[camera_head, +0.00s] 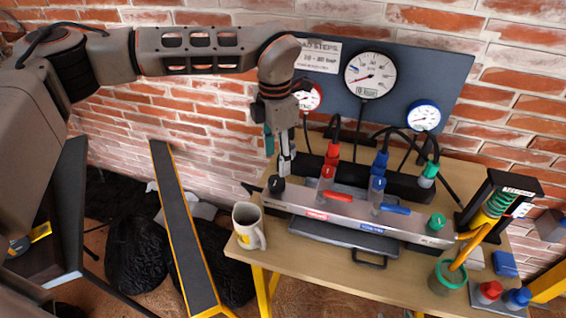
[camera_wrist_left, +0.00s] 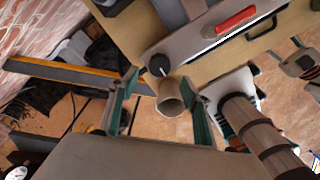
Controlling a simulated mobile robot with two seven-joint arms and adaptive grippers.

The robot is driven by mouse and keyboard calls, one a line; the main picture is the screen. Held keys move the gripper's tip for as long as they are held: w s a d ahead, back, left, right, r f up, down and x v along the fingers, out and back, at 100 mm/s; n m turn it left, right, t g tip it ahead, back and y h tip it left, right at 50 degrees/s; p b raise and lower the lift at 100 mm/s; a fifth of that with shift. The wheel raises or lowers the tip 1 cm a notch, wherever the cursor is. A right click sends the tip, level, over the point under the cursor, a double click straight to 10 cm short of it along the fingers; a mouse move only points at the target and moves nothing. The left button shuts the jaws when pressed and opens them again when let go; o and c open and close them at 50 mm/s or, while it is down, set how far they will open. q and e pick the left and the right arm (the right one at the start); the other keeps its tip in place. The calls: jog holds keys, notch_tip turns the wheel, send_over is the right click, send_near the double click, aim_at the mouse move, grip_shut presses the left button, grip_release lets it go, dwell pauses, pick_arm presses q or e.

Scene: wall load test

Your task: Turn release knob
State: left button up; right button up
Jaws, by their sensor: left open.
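A black knob (camera_head: 276,184) sits on the left end of a light grey panel (camera_head: 402,232) on the wooden table. It also shows in the left wrist view (camera_wrist_left: 159,65), near the panel's end. A green knob (camera_head: 437,221) sits at the panel's right end. No readable label marks either one as the release knob. My left gripper (camera_head: 284,165) points down just above the black knob. Its fingers (camera_wrist_left: 163,88) are apart with nothing held between them; contact with the knob cannot be made out. My right gripper is not recognizable in these views.
A beige mug (camera_head: 248,226) stands at the table's front left corner, close to the knob. Red (camera_head: 328,172) and blue fittings with hoses rise behind the panel. A gauge board (camera_head: 425,75) stands behind. A green-spring tool (camera_head: 489,207) stands at right.

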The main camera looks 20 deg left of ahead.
aim_at(277, 181)
pick_arm(q)
jog(key=shift+a, duration=0.1)
notch_tip(277, 181, down, 2)
jog(key=shift+s+f, duration=0.1)
notch_tip(277, 181, down, 4)
jog(key=shift+r, duration=0.15)
jog(key=shift+f, duration=0.8)
pick_arm(e)
jog(key=shift+s+a+f+g, duration=0.15)
jog(key=shift+s+f, duration=0.15)
jog(key=shift+s, duration=0.25)
jog(key=shift+s+d+f+g, duration=0.15)
jog(key=shift+s+f, duration=0.1)
jog(key=shift+s, duration=0.25)
pick_arm(q)
jog(key=shift+c, duration=0.4)
jog(key=c, duration=1)
pick_arm(e)
jog(key=shift+s+f, duration=0.2)
jog(key=shift+f, duration=0.05)
